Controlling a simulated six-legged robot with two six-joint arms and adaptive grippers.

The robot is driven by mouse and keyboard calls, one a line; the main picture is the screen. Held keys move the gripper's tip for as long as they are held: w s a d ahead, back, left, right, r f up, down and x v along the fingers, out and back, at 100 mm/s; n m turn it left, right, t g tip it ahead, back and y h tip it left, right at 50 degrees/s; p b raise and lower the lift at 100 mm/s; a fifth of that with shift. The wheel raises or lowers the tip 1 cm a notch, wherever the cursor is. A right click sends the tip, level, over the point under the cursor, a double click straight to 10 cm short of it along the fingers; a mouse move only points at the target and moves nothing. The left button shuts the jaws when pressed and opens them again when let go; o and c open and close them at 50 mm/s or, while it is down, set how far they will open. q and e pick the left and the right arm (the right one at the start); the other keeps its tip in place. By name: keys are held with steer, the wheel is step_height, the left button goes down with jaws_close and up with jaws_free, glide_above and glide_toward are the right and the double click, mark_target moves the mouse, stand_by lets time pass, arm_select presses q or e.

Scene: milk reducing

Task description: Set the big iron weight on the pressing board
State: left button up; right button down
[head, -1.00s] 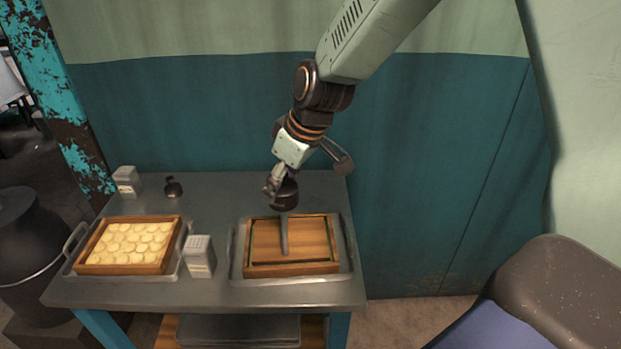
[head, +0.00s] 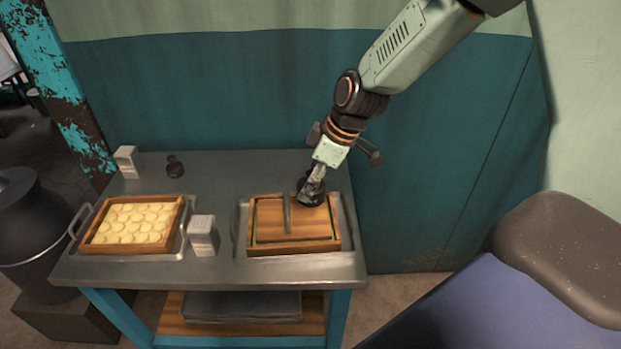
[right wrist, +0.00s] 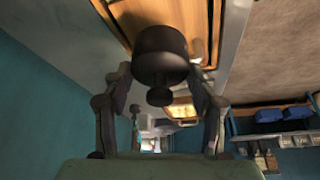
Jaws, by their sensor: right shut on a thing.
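The big iron weight (head: 312,196) is a dark round block with a knob on top. My right gripper (head: 313,181) is shut on it from above. In the right wrist view the weight (right wrist: 160,50) and its knob sit between the two fingers. The pressing board (head: 267,220) is a wooden panel inside a wooden frame on a metal tray, with a grey bar across its middle. The weight is over the back right part of the board; I cannot tell whether it touches. My left gripper is not in view.
A small dark weight (head: 175,168) and a carton (head: 127,162) stand at the back left of the metal table (head: 230,177). Another carton (head: 203,236) stands between the trays. A wooden box (head: 178,220) of pale round pieces is at left. A teal wall is behind.

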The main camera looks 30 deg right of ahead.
steer(key=shift+s+f+b, duration=0.1)
steer(key=shift+f+b, duration=0.4)
steer(key=shift+f, duration=0.15)
steer(key=shift+w+f+b, duration=0.2)
steer(key=shift+f+b, duration=0.65)
steer(key=shift+f, duration=0.15)
steer(key=shift+f+b, duration=0.3)
steer(key=shift+s+f+b, duration=0.15)
steer(key=shift+f+b, duration=0.15)
steer(key=shift+f+b, duration=0.3)
steer(key=shift+f, duration=0.05)
stand_by(0.7)
